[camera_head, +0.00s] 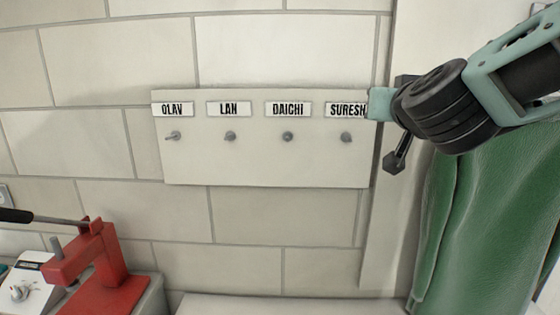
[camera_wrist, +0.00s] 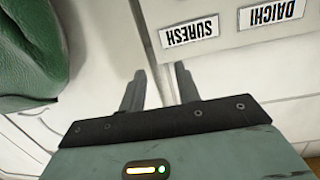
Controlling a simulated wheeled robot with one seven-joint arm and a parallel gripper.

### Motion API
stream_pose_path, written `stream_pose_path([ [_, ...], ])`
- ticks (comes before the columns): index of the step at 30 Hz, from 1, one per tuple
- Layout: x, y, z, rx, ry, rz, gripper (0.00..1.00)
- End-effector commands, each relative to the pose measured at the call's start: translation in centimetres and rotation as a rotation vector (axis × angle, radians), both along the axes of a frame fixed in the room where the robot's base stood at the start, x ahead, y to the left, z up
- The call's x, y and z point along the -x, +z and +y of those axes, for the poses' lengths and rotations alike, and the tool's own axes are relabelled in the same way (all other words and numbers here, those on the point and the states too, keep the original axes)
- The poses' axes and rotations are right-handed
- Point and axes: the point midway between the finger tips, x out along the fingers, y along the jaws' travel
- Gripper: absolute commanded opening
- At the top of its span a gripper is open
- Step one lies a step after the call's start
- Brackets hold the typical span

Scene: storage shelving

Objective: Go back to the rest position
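My gripper (camera_wrist: 160,68) shows in the wrist view with its two dark fingers apart and nothing between them. In the head view, my arm comes in from the upper right. A dark part at its end (camera_head: 398,157) hangs beside the right edge of the name board (camera_head: 265,165); the fingers are not clearly visible there. I cannot tell whether it touches the board. The board carries the labels OLAV, LAN, DAICHI and SURESH, each above a bare peg. My arm's end slightly overlaps the SURESH label (camera_head: 346,110).
A green leather-like item (camera_head: 490,215) hangs at the right, below my arm; it also shows in the wrist view (camera_wrist: 30,55). A red press-like tool (camera_head: 100,265) with a dark handle stands lower left, beside a white device (camera_head: 25,285). The wall left of the board is clear.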

Motion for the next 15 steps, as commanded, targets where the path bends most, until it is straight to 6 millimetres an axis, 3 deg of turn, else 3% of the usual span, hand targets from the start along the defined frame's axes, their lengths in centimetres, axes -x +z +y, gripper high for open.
stream_pose_path([
  [1,0.8,-2.5,2.9,-0.006,0.121,0.065,0.33],
  [3,2.5,-5.7,6.5,-0.012,0.276,0.171,0.33],
  [7,7.5,-12.2,11.3,0.003,0.515,0.411,0.33],
  [11,14.2,-18.6,13.2,0.062,0.681,0.697,0.33],
  [15,21.6,-24.1,11.8,0.176,0.762,1.012,0.33],
])
